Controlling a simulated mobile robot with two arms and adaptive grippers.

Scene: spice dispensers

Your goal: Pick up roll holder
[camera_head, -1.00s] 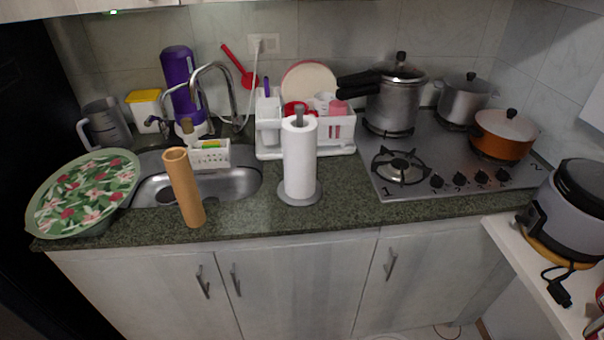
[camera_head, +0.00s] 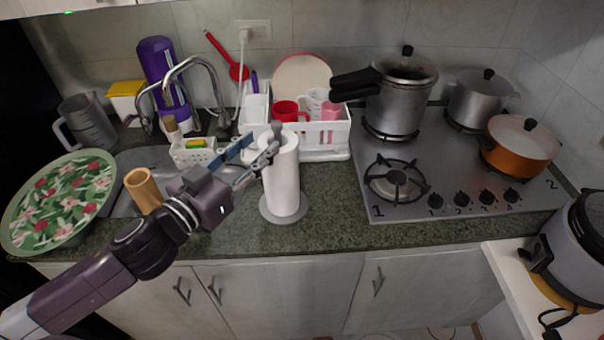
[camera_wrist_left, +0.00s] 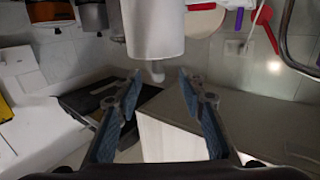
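The roll holder (camera_head: 284,205) stands upright on the countertop, with a white paper roll (camera_head: 283,178) around its post and a grey knob on top. My left gripper (camera_head: 262,150) is at the upper left of the roll, its fingers pointing to the knob. In the left wrist view the roll (camera_wrist_left: 154,28) and its knob (camera_wrist_left: 157,73) show inverted. There my left gripper (camera_wrist_left: 163,82) is open, with the knob near and between its fingertips. I cannot tell whether they touch. My right gripper is not in view.
A brown cardboard tube (camera_head: 143,190) stands left, partly behind my left arm. A white dish rack (camera_head: 328,134) is just behind the roll. The gas stove (camera_head: 450,180) is to the right. A floral tray (camera_head: 60,200) lies far left. Counter right of the holder is clear.

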